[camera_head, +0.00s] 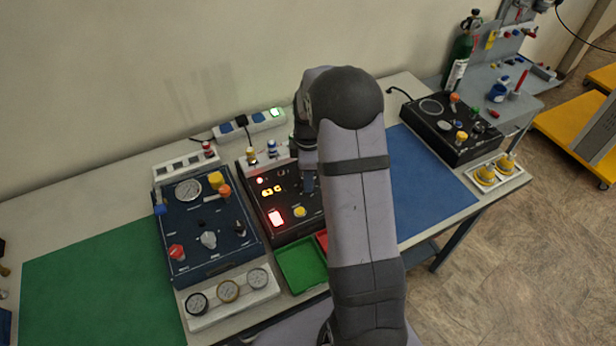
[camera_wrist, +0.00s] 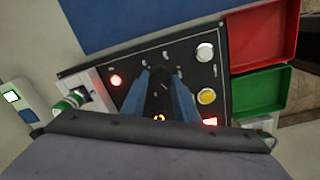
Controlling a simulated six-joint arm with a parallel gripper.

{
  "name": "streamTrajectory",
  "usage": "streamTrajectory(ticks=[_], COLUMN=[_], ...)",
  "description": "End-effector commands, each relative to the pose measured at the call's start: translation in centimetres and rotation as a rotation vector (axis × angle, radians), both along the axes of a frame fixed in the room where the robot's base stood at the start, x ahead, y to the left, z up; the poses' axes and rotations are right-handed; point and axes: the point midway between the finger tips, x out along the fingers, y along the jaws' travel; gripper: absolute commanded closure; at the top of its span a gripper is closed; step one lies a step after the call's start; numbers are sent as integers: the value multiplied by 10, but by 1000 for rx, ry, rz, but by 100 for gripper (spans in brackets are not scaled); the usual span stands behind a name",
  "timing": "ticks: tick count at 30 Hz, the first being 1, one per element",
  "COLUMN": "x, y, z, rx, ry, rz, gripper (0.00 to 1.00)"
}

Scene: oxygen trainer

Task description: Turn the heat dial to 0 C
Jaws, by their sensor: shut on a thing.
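I take this for the heat dial. Its pointer and scale cannot be read. My arm hides the box's right part in the head view.
A navy panel box (camera_head: 208,245) with a gauge stands left of the box. Green (camera_head: 300,262) and red (camera_wrist: 262,42) trays lie in front. A power strip (camera_head: 250,124) lies behind. A blue mat (camera_head: 425,185) is clear to the right.

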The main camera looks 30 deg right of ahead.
Motion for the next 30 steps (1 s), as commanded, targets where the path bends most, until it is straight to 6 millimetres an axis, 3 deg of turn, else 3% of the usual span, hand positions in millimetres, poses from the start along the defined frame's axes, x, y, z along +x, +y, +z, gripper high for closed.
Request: streamTrajectory(ticks=[1, 2, 4, 17, 30], x=[2, 2, 2, 1, -1], y=[-1, -1, -1, 0, 1], z=[2, 2, 2, 6, 60], rx=[-2, -2, -2, -2, -3], ry=[-6, -6, -6, -4, -8], rz=[1, 1, 1, 0, 0], gripper=[95, 70, 54, 54, 54])
